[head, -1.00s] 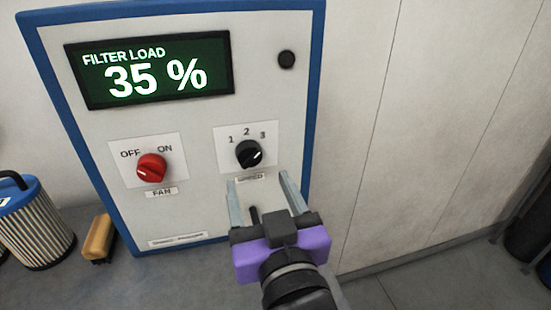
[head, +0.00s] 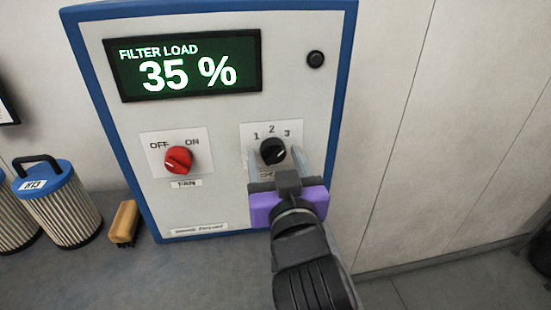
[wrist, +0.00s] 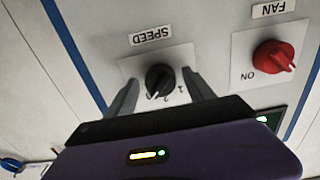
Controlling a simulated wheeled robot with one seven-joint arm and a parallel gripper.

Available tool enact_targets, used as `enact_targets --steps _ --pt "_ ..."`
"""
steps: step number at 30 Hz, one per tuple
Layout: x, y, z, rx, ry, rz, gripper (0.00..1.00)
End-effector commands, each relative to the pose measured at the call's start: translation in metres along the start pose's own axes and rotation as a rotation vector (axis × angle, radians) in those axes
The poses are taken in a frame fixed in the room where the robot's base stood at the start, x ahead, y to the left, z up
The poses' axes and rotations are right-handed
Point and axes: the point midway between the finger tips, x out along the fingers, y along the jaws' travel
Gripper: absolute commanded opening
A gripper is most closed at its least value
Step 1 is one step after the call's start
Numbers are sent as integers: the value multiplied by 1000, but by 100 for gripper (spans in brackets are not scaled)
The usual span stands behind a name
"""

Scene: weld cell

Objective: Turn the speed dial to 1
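The speed dial (head: 272,151) is a small black knob with a white mark, under the numbers 1, 2 and 3 on the panel (head: 215,215). Its mark appears to point to the 3 side. In the wrist view the dial (wrist: 159,78) shows upside down, with the SPEED label above it. My gripper (head: 276,153) is open, its two grey fingers reaching toward the panel on either side of the dial. The wrist view shows gaps between the dial and both fingers. Whether the fingertips reach past the knob's face is unclear. The fingers partly hide the SPEED label in the head view.
A red fan knob (head: 178,159) sits left of the dial, its mark toward ON. A screen (head: 190,65) above reads FILTER LOAD 35 %. A small black button (head: 316,59) is at the upper right. A blue-topped filter (head: 62,205) and a brush (head: 124,222) stand left of the panel.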

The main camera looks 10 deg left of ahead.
Motion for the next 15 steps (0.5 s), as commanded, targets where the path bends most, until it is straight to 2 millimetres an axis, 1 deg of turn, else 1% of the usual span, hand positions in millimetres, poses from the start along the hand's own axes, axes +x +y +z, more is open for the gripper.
enact_targets --steps 1,5,6,8,9,15 --pt "0 0 0 0 0 0 50" --pt "0 0 0 0 0 0 25" --pt "0 0 0 0 0 0 17" --pt "0 0 0 0 0 0 5" --pt "0 0 0 0 0 0 2" --pt "0 0 0 -17 0 0 2"
